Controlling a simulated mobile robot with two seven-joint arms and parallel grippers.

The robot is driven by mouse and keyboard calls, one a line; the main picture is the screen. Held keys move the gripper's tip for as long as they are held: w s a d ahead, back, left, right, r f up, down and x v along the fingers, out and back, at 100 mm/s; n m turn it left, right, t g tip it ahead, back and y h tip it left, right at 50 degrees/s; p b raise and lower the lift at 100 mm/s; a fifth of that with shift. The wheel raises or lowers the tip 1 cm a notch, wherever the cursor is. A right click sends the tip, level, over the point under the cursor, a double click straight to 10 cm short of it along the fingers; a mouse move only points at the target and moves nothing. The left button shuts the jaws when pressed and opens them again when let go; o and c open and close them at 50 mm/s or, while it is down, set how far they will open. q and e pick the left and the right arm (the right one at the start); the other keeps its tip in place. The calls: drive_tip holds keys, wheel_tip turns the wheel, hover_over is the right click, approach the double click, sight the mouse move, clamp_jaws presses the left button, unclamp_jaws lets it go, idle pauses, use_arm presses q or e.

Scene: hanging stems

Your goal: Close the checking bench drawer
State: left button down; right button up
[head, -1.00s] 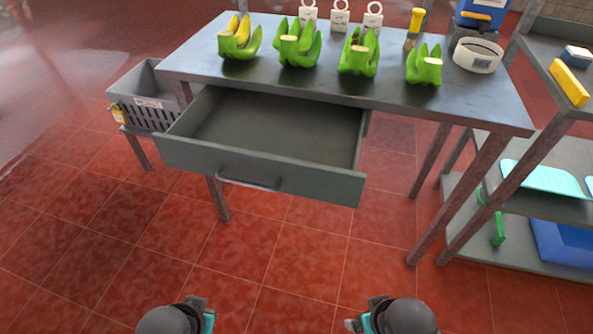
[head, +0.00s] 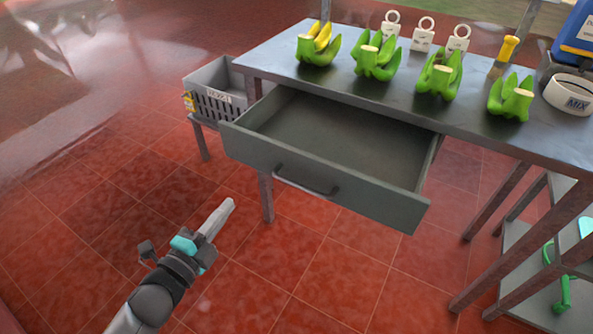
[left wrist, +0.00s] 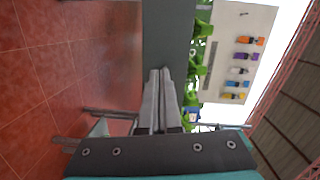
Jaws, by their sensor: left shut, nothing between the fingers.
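The checking bench drawer (head: 320,178) is pulled well out from under the metal bench (head: 400,88) in the head view. It looks empty, and a dark bar handle (head: 305,183) is on its front. My left gripper (head: 229,204) is shut and empty, in front of the drawer and left of the handle, apart from it. In the left wrist view its closed fingers (left wrist: 160,75) point toward a grey panel (left wrist: 166,35), which appears to be the drawer front. My right gripper is out of view.
Green banana clusters (head: 377,62), white tags (head: 424,35), a yellow-handled tool (head: 504,52) and a white ring (head: 569,92) are on the bench top. A grey crate (head: 215,100) stands left of the drawer. A shelf rack (head: 530,240) is at right. The red floor in front is clear.

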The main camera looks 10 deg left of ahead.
use_arm(q)
drive_tip(key=m+h, duration=0.2)
drive_tip(key=b, duration=0.3)
approach(273, 160)
drive_tip(key=shift+m, duration=0.4)
drive_tip(key=x, duration=0.5)
drive_tip(key=shift+w+d+f, duration=0.2)
drive_tip(key=shift+w+d, duration=0.05)
drive_tip(key=shift+w, duration=0.05)
drive_tip(key=shift+w+d, duration=0.15)
drive_tip(key=shift+w, duration=0.4)
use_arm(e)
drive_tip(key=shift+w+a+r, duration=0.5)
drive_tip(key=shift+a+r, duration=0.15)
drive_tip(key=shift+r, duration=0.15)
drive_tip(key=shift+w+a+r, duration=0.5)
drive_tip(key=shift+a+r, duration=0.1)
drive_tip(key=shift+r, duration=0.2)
use_arm(q)
drive_tip(key=shift+w, duration=0.1)
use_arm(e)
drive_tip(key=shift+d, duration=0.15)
